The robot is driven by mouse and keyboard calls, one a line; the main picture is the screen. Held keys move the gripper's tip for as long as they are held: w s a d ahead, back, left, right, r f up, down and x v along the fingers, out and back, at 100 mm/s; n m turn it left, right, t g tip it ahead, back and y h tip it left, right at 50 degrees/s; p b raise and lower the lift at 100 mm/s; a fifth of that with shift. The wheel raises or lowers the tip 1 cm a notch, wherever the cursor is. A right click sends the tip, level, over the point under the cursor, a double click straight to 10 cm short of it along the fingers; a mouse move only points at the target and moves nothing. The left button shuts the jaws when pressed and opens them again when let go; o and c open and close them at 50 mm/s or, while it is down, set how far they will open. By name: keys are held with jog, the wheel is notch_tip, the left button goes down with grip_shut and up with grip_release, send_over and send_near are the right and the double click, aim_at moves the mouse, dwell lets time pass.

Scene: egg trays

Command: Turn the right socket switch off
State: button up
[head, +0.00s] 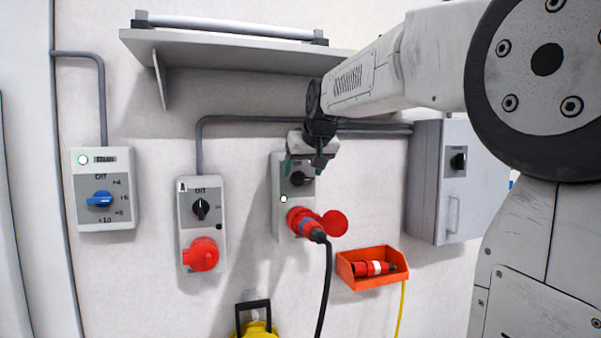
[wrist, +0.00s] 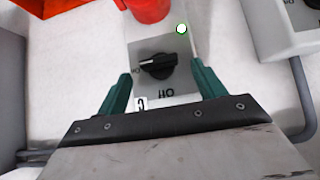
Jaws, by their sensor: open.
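The right socket box (head: 278,222) is on the wall with a black rotary switch (head: 298,178) on its grey face. A red plug with a black cable is in its red socket (head: 300,220). In the wrist view the switch (wrist: 158,66) lies crosswise, its white mark toward a small label at the left. The "Off" label (wrist: 165,92) is below it in that upside-down view. My gripper (head: 303,167) is open in front of the switch. Its two teal fingers (wrist: 160,72) are on either side of the switch, with gaps between; their depth from the panel is unclear.
Another socket box (head: 218,235) with a black switch is to the left, and a box with a blue switch (head: 100,198) further left. An orange bin (head: 352,282) holds a red plug. A grey cabinet (head: 425,190) is at right, a shelf (head: 220,47) above.

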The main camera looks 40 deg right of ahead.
jog(key=shift+x, duration=0.75)
jog(key=c, duration=1)
